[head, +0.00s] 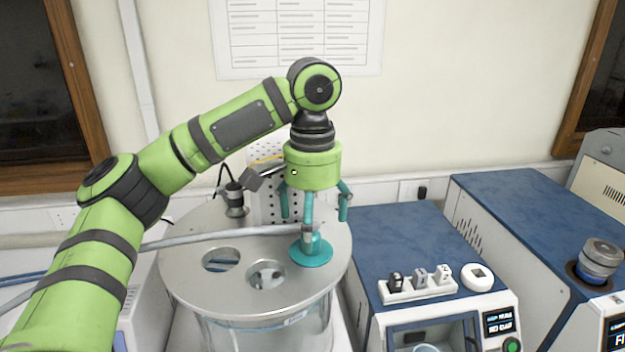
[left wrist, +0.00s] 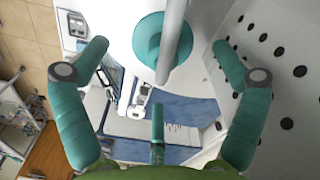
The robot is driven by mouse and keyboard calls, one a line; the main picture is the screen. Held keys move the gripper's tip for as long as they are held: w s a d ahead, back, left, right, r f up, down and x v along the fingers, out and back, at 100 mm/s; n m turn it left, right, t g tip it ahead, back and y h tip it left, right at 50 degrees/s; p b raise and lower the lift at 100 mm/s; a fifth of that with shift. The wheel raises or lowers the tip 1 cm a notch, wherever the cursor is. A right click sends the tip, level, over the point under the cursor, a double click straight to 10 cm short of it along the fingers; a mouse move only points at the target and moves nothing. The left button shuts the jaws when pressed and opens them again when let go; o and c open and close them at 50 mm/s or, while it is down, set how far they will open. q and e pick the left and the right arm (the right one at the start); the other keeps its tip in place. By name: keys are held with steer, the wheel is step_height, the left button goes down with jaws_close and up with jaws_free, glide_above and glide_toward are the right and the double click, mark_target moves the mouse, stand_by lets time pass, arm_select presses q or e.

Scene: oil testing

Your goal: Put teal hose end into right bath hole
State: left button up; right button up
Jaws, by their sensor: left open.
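The teal hose end (head: 311,254) sits upright on the right part of the round metal bath lid (head: 188,290), its flange flat on the lid. The hole beneath it is hidden. A grey hose (head: 215,238) runs from its top to the left. My left gripper (head: 314,212) points down just above the hose end, its teal fingers spread and open. In the left wrist view, the teal flange (left wrist: 146,42) and the grey hose (left wrist: 174,38) show between the spread fingers (left wrist: 158,85), with gaps on both sides. My right gripper is not in view.
Two open holes (head: 221,260) (head: 266,274) lie left of the hose end. A dark fitting (head: 234,198) stands at the lid's back left, beside a perforated white panel (head: 267,200). Blue-topped instruments (head: 400,245) stand close on the right.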

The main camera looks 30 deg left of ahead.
arm_select(q)
step_height(320, 180, up, 12)
steer(key=shift+r, duration=0.15)
stand_by(0.3)
steer(key=shift+w, duration=0.1)
stand_by(0.3)
